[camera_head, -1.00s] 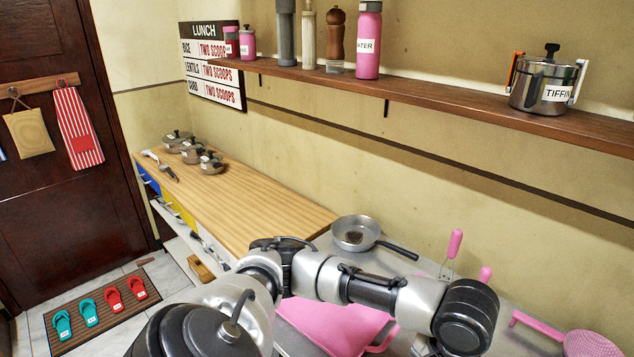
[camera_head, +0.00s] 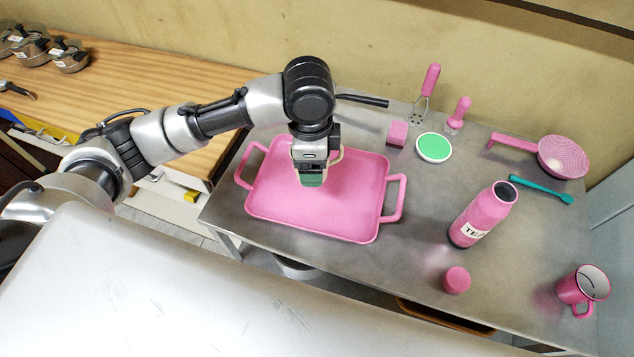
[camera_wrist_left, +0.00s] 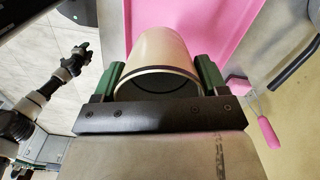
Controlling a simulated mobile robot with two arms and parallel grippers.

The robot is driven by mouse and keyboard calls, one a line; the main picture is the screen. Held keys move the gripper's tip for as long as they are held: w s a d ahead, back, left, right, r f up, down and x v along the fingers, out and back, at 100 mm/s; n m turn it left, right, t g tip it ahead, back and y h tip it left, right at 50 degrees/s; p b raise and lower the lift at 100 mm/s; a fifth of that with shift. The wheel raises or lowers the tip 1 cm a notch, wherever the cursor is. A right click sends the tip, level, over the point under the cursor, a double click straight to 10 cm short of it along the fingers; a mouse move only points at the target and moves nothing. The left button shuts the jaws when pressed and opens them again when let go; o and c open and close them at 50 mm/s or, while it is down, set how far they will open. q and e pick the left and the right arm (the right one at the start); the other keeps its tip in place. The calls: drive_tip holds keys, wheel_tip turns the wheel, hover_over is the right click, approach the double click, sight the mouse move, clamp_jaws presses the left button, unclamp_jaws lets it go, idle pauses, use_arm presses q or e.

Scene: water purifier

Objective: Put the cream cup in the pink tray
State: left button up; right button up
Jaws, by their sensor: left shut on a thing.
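The pink tray (camera_head: 345,220) lies on the grey metal table, with a handle at each end and a bare floor where I can see it. My left gripper (camera_head: 312,180) points down over the tray's back half. It is shut on the cream cup (camera_wrist_left: 163,50), whose side and open rim show between the green fingers in the left wrist view. In the head view the gripper hides most of the cup. I cannot tell whether the cup touches the tray. My right gripper (camera_wrist_left: 80,48) appears small at the left of the wrist view; its opening is unclear.
Right of the tray are a pink box (camera_head: 397,133), a green-topped round item (camera_head: 434,148), a pink bottle (camera_head: 483,215), a small pink cylinder (camera_head: 456,280), a pink mug (camera_head: 585,288) and a strainer (camera_head: 562,157). The wall stands behind.

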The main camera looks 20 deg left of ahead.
use_arm(q)
drive_tip(key=w+d+f+m, duration=0.15)
drive_tip(key=d+m, duration=0.35)
drive_tip(key=m, duration=0.8)
drive_tip(key=w+d+f+m, duration=0.1)
drive_tip(key=w+d+m, duration=0.35)
drive_tip(key=m, duration=0.75)
drive_tip(key=p, duration=0.2)
hover_over(317, 195)
wheel_tip(317, 195, down, 6)
drive_tip(key=shift+d+f, duration=0.1)
drive_tip(key=shift+f, duration=0.05)
wheel_tip(317, 195, down, 4)
drive_tip(key=shift+s+r+p, duration=0.1)
drive_tip(key=shift+p, duration=0.5)
drive_tip(key=shift+f, duration=0.25)
use_arm(e)
drive_tip(key=r, duration=0.3)
drive_tip(key=shift+s+a, duration=0.15)
drive_tip(key=shift+a, duration=0.1)
use_arm(q)
drive_tip(key=shift+f, duration=0.15)
drive_tip(key=o, duration=0.9)
drive_tip(key=shift+o, duration=0.2)
use_arm(e)
drive_tip(key=shift+d+f, duration=0.1)
drive_tip(key=shift+d, duration=0.05)
